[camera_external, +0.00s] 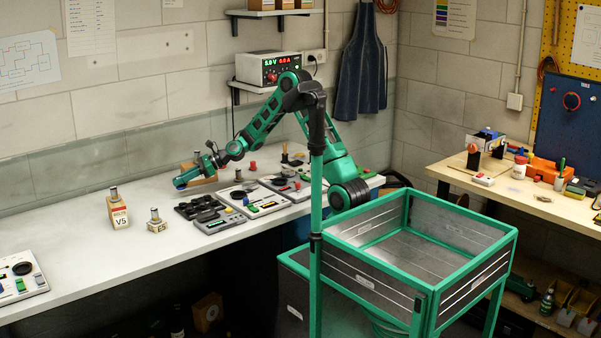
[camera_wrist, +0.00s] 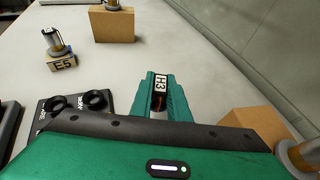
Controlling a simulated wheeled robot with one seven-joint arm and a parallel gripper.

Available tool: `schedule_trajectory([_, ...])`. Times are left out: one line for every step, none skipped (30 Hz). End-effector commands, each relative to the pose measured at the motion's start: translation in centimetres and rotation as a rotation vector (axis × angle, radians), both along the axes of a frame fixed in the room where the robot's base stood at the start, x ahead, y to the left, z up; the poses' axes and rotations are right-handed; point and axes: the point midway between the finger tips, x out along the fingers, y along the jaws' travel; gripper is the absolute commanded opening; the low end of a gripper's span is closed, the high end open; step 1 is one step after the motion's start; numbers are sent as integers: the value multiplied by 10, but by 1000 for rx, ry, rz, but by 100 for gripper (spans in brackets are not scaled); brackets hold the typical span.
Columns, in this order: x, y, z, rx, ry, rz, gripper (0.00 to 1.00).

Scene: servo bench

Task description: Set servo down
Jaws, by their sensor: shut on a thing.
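The servo (camera_wrist: 160,83) is a small dark block with a white label reading H3. In the wrist view it sits between the two green fingers of my gripper (camera_wrist: 161,88), which is shut on it. In the outside view my gripper (camera_external: 186,179) is low over the back part of the white bench (camera_external: 75,247). The servo cannot be made out there. The pale bench top shows beyond the fingers, and I cannot tell whether the servo touches it.
The E5 block (camera_wrist: 62,63) and the larger V5 block (camera_external: 118,217) stand on the bench to the left. A dark board with black rings (camera_wrist: 94,99) lies near my gripper's left side. A wooden block (camera_wrist: 252,122) stands close on the right. Bare bench lies ahead.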

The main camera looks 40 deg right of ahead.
Motion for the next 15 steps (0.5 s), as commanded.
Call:
schedule_trajectory([2,-1,-2,0,0,0,0])
schedule_trajectory([3,-2,-3,0,0,1,0])
schedule_trajectory([3,-3,-4,0,0,1,0])
schedule_trajectory([3,-3,-6,-1,1,1,0])
schedule_trajectory([3,-3,-8,-1,1,1,0])
schedule_trajectory([3,-3,-12,0,2,1,0])
schedule_trajectory([3,-3,-15,-1,3,0,0])
schedule_trajectory([3,-3,-20,-2,4,1,0])
schedule_trajectory([3,-3,-26,-2,4,1,0])
schedule_trajectory([2,-2,-30,-1,3,1,0])
schedule_trajectory([2,-2,-34,-1,3,1,0])
schedule_trajectory([2,-2,-39,-1,4,2,0])
schedule_trajectory([2,-2,-41,-1,3,2,0])
schedule_trajectory([2,-2,-43,-1,1,2,0])
schedule_trajectory([3,-2,-43,-1,0,2,0])
